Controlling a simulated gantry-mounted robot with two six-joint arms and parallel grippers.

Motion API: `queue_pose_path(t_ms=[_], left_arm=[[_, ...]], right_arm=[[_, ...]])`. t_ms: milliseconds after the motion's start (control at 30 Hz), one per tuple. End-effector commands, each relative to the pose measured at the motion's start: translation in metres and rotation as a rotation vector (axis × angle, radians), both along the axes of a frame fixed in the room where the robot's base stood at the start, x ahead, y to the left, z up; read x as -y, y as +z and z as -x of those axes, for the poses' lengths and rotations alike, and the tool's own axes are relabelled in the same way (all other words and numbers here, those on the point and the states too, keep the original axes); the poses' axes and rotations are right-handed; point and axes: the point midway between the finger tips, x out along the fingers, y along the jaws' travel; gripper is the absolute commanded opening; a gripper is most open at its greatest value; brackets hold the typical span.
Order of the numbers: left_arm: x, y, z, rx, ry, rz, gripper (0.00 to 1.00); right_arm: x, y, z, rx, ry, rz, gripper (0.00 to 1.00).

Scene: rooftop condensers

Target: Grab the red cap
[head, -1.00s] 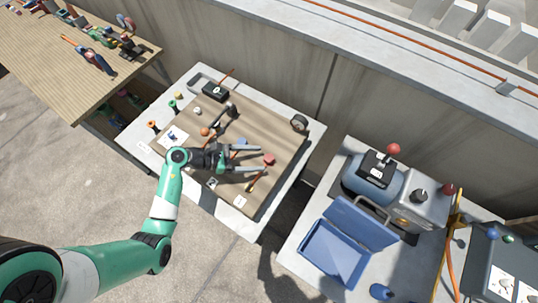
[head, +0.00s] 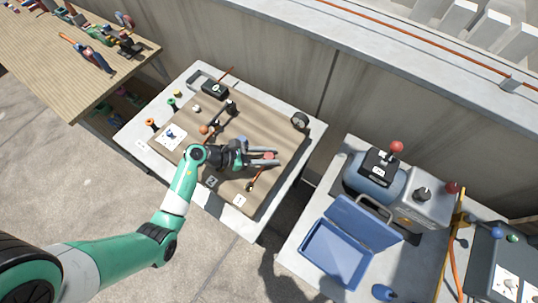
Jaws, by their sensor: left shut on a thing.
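The red cap (head: 269,156) is at the right part of the brown board (head: 225,108), between the fingertips of my left gripper (head: 267,158). The gripper is shut on it, with its fingers partly hiding it. I cannot tell whether the cap is still touching the board or what is under it. My right gripper is not in view.
The board lies on a light table (head: 135,128) with small parts and a round gauge (head: 299,121). To the right, an open blue case (head: 335,254) stands near a blue-grey machine with red knobs (head: 376,180). A wooden bench (head: 60,75) with tools is at upper left.

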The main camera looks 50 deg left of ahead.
Motion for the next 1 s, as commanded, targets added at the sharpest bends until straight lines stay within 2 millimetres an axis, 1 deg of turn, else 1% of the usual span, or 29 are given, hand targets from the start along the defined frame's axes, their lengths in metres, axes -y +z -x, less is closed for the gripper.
queue_pose_path(t_ms=[33, 67, 333, 433, 567, 667, 767, 900, 1000], left_arm=[[0.0, 0.0, 0.0, 0.0, 0.0, 0.0, 0.05], [0.0, 0.0, 0.0, 0.0, 0.0, 0.0, 0.0], [0.0, 0.0, 0.0, 0.0, 0.0, 0.0, 0.0], [0.0, 0.004, 0.0, 0.0, 0.0, 0.0, 0.0], [0.0, 0.017, 0.0, 0.002, -0.001, -0.001, 0.0], [0.0, 0.035, 0.0, 0.003, -0.002, -0.003, 0.0], [0.009, 0.059, 0.015, 0.001, 0.0, 0.0, 0.0], [0.026, 0.098, 0.043, 0.002, 0.0, -0.002, 0.0], [0.043, 0.108, 0.07, -0.003, 0.0, 0.002, 0.0]], right_arm=[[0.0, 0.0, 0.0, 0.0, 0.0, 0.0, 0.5], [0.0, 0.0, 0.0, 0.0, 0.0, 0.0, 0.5], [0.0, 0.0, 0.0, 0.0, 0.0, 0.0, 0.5], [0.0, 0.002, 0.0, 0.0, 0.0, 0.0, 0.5], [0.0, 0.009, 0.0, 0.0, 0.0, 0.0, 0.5], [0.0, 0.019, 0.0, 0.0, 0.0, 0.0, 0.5], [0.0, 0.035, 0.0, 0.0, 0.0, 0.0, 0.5], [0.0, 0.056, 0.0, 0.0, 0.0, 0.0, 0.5], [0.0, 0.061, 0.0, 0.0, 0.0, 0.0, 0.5]])
